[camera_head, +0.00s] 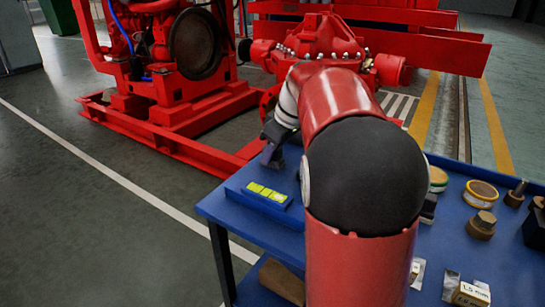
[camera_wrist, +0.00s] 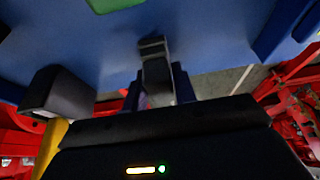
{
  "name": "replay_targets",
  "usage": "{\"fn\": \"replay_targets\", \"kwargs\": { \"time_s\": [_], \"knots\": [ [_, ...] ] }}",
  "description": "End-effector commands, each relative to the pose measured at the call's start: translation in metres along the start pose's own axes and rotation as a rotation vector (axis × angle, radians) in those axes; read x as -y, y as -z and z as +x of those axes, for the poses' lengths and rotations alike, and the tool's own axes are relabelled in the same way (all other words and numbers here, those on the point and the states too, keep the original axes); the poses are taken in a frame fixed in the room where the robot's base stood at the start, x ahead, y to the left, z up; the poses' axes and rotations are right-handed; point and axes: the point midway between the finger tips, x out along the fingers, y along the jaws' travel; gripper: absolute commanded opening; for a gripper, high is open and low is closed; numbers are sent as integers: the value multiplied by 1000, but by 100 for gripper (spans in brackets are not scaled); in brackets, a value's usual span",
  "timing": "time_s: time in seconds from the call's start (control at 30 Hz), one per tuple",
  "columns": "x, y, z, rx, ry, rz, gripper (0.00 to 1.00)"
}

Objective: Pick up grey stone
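My gripper (camera_head: 273,147) hangs over the back left corner of the blue table, pointing down, in the head view. It shows dark with a purple-grey part at its tip, and is too small there to read its opening. In the wrist view a narrow grey piece (camera_wrist: 156,73) with a dark top stands at the middle, between bluish prongs. I cannot tell whether it is a finger or something held. A dark grey block (camera_wrist: 58,92) shows at the left of the wrist view. I cannot identify either as the grey stone with certainty.
On the blue table (camera_head: 460,250) lie a blue level with yellow-green windows (camera_head: 267,194), a yellow-rimmed roll (camera_head: 481,193), a brown-based bolt (camera_head: 482,224) and a small box (camera_head: 470,293). My arm covers the table's middle. Red machinery (camera_head: 175,60) stands behind.

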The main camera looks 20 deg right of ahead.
Motion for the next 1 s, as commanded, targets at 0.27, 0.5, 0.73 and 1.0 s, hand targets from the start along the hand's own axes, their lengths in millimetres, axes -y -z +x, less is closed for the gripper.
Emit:
{"fn": "replay_targets", "kwargs": {
  "time_s": [0.27, 0.5, 0.73, 1.0],
  "knots": [
    [0, 0, 0, -1, -1, 0, 1],
    [0, 3, -8, -1, -1, -1, 1],
    [-1, 18, -43, -2, -3, -2, 1],
    [-1, 48, -116, -2, -4, -1, 1]
  ]
}}
